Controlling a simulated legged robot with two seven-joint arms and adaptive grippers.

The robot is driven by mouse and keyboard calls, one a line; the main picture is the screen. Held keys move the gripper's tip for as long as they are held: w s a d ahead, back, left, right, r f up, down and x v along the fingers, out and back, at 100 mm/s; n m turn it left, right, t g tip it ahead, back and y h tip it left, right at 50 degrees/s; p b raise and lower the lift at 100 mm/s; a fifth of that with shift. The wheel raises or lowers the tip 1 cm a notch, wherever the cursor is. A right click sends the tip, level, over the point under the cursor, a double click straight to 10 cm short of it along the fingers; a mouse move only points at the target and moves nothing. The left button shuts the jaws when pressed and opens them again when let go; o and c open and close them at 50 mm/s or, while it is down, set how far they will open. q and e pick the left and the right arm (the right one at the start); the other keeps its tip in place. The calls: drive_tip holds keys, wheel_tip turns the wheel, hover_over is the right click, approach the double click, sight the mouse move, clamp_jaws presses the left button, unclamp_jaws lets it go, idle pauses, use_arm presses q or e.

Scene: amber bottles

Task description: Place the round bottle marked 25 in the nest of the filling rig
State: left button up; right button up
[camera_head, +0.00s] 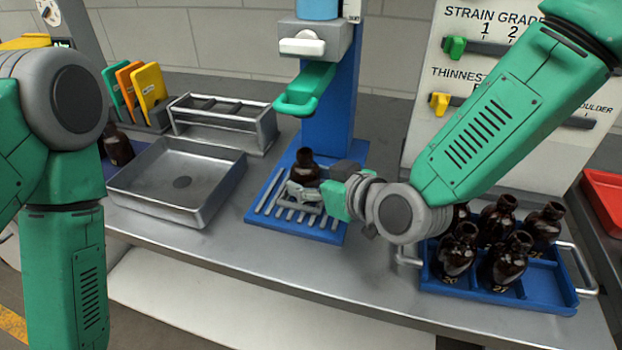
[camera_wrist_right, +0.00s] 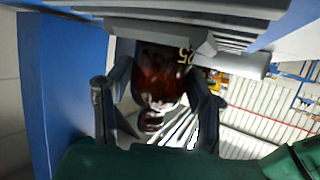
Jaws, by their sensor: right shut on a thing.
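The round amber bottle marked 25 (camera_head: 305,167) is at the filling rig (camera_head: 337,95), upright over the blue slatted base (camera_head: 268,202). My right gripper (camera_head: 304,190) is shut around its body from the right. In the right wrist view the bottle (camera_wrist_right: 160,75) sits between the two fingers of the gripper (camera_wrist_right: 155,108), with the digits 25 partly visible. The green arm (camera_head: 305,90) of the rig hangs above the bottle. The nest itself is hidden behind the bottle and gripper, so I cannot tell whether the bottle rests in it. My left gripper is out of view.
A blue tray (camera_head: 560,298) with several amber bottles stands at the right. An empty steel pan (camera_head: 180,182) and a steel rack (camera_head: 222,118) are left of the rig. Another dark bottle (camera_head: 117,147) stands at far left. A gauge board (camera_head: 440,125) rises behind my right arm.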

drive_tip(key=o, duration=1.2)
drive_tip(key=shift+a, duration=0.3)
drive_tip(key=shift+r, duration=0.1)
drive_tip(key=v, duration=1.2)
drive_tip(key=shift+p, duration=0.3)
